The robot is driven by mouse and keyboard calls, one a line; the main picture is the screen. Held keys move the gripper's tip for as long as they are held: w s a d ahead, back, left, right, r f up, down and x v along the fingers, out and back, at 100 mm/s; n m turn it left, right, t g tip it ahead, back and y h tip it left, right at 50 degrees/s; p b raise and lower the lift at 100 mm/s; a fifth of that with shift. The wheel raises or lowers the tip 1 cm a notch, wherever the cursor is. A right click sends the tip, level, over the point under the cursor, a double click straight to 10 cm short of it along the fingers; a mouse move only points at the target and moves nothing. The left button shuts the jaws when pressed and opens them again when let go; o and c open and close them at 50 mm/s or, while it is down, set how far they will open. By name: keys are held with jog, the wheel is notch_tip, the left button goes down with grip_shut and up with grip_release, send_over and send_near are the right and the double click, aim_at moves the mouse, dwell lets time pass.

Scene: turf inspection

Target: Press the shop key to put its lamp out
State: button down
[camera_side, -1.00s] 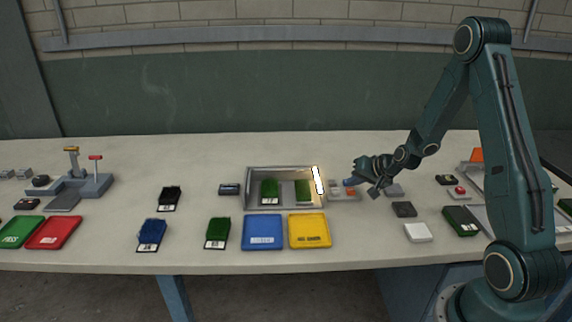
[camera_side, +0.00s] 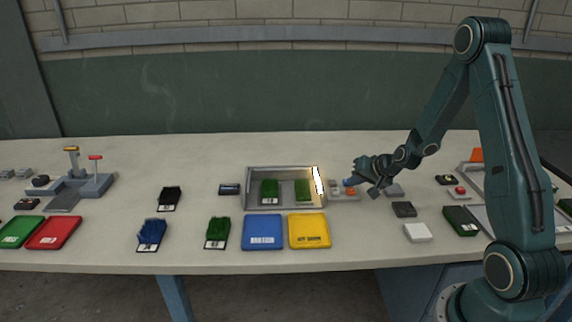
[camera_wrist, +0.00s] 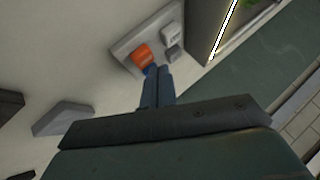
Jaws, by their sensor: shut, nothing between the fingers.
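A small light grey key panel (camera_side: 343,196) lies on the bench to the right of the metal tray. I cannot read any label, so I cannot tell which is the shop key. My gripper (camera_side: 349,182) is shut and empty. In the wrist view its blue fingertips (camera_wrist: 157,70) are right by the orange key; I cannot tell if they touch. A lamp strip (camera_side: 318,180) at the tray's right end glows white.
The metal tray (camera_side: 248,190) holds two green turf pieces. A blue tray (camera_side: 263,230) and a yellow tray (camera_side: 309,230) lie in front. A dark block (camera_side: 404,209) and a white block (camera_side: 417,232) lie to the right of the panel. The bench behind is clear.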

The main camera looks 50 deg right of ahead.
aim_at(353, 192)
jog(key=shift+f, duration=0.75)
dwell(1.3)
jog(key=shift+r, duration=0.75)
jog(key=shift+r, duration=0.1)
notch_tip(353, 192, up, 6)
jog(key=shift+f, duration=0.1)
dwell(1.0)
jog(key=shift+a, duration=0.1)
